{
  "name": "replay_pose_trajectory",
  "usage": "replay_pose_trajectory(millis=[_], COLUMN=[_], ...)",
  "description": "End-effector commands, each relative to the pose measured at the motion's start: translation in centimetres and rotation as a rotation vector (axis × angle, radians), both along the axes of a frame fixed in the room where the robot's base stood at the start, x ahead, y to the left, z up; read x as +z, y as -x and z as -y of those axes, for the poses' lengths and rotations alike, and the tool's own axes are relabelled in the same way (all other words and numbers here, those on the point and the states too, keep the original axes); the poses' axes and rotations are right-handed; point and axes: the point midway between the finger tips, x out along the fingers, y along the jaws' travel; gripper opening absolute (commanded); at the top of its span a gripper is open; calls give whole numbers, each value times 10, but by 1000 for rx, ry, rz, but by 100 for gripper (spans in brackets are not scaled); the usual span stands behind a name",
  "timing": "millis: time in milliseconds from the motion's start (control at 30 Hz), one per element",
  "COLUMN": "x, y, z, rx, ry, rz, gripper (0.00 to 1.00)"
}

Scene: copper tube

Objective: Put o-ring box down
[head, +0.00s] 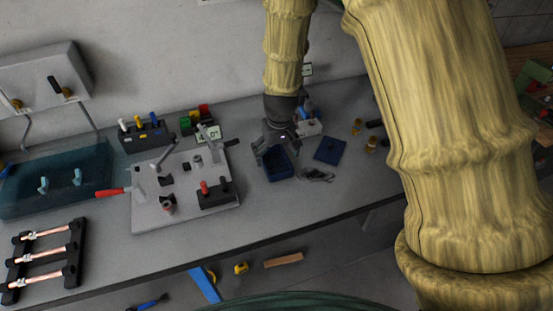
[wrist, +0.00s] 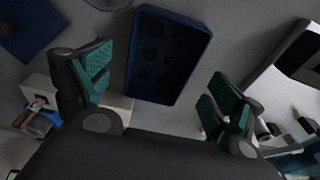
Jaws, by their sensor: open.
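The o-ring box is a dark blue open box (head: 277,165) on the grey workbench, just right of the metal fixture plate. In the wrist view the box (wrist: 166,50) shows several round dark shapes inside. My gripper (head: 277,145) is at the box's far edge in the head view. In the wrist view my gripper (wrist: 163,98) is open, with one green-padded finger on each side of the box and a gap to each side wall. The box appears to rest on the bench.
A flat blue piece (head: 330,149), perhaps a lid, lies right of the box. The fixture plate (head: 150,212) with clamps stands close on the left. A white block (head: 309,128) is behind the gripper. Small brass parts (head: 371,143) lie further right. The bench front is clear.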

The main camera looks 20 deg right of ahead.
Motion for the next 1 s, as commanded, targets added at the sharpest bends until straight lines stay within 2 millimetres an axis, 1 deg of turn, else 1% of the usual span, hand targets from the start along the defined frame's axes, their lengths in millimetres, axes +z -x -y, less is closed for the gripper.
replay_pose_trajectory(millis=[400, 600, 800, 1000], x=[51, 71, 81, 82], y=[7, 11, 12, 13], z=[1, 0, 1, 1], rx=[0, -1, 0, 0], ry=[0, 0, 0, 0], rz=[3, 1, 0, -1], gripper=[93, 93, 93, 93])
